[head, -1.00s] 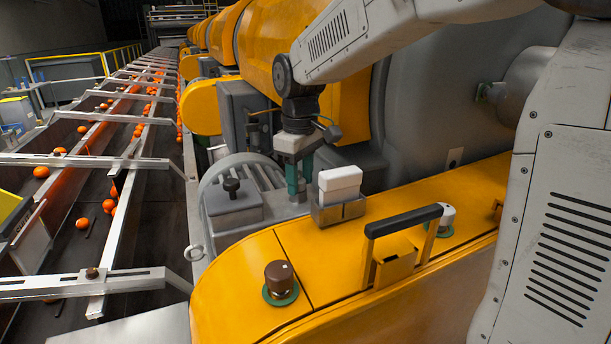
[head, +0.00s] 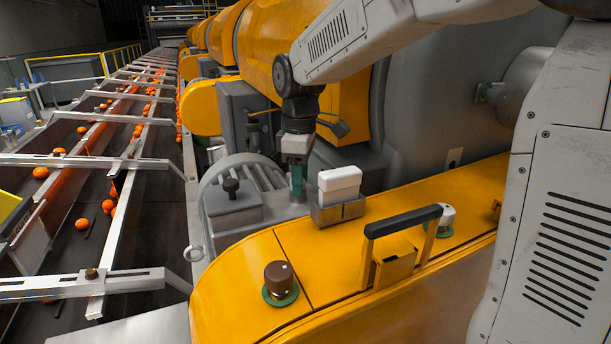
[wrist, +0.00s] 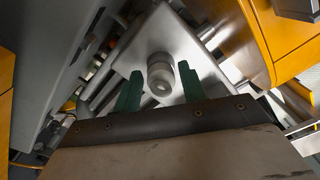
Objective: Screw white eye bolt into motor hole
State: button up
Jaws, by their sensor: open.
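My gripper (head: 297,182) points down beside the grey finned motor (head: 245,175), left of a white block in a metal holder. In the wrist view its two green fingers (wrist: 160,73) are apart. The motor hole cannot be made out.
The white block (head: 340,180) in its holder (head: 338,212) stands close right of my gripper. A yellow cover (head: 240,300) carries a brown knob (head: 279,278), a black handle (head: 403,220) and a white knob (head: 446,215). A conveyor with oranges (head: 109,206) runs on the left.

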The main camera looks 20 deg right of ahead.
jog(key=shift+n, duration=0.3)
jog(key=c, duration=0.5)
jog(key=shift+m, duration=0.9)
jog(key=shift+c, duration=0.2)
jog(key=shift+s+m, duration=0.1)
jog(key=shift+m, duration=0.7)
jog(key=shift+a+m, duration=0.1)
jog(key=shift+m, duration=0.8)
